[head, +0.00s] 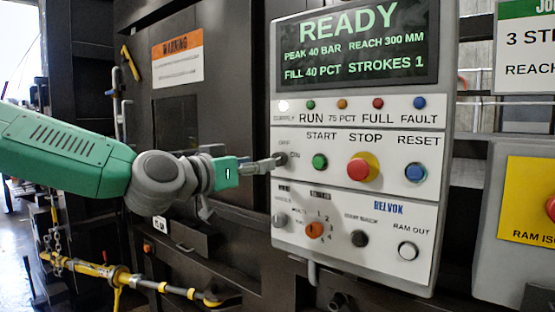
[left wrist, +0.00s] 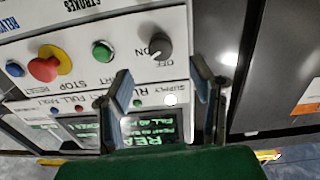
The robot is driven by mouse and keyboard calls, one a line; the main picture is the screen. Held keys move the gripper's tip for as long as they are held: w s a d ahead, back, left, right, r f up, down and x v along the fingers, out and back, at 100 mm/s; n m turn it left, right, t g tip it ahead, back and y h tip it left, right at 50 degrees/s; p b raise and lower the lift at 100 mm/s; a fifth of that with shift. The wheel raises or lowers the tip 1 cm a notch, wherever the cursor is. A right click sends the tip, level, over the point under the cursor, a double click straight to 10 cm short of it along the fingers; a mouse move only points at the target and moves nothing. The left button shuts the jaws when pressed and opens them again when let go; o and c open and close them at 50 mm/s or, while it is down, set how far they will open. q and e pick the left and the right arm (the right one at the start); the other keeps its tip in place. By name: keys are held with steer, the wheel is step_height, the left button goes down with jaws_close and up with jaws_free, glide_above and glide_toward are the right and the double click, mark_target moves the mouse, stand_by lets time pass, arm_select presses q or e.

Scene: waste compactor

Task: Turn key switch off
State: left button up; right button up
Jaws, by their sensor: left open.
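The control panel's switch marked OFF and ON shows in the left wrist view as a round dark grey knob (left wrist: 155,46). It lies just beyond and between the two fingertips of my left gripper (left wrist: 161,76), which is open. I cannot make out a separate key in it. In the head view, my left gripper (head: 272,163) reaches to the panel's left edge at this switch and hides most of it. Whether the fingers touch the knob is unclear. My right gripper is not in view.
The panel (head: 435,205) also has a green START button (head: 320,161), a red STOP button (head: 358,169), a blue RESET button (head: 415,173) and an orange selector (head: 315,230). Its screen (head: 355,45) reads READY. A yellow-and-black bar (head: 130,279) runs at lower left.

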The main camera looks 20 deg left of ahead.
mark_target(276, 161)
arm_select(q)
steer(key=p+x, duration=0.1)
steer(key=x, duration=0.6)
steer(key=shift+w+d, duration=0.15)
steer(key=shift+d, duration=0.1)
steer(key=shift+a+f, duration=0.1)
steer(key=shift+a, duration=0.2)
steer(key=c, duration=1.1)
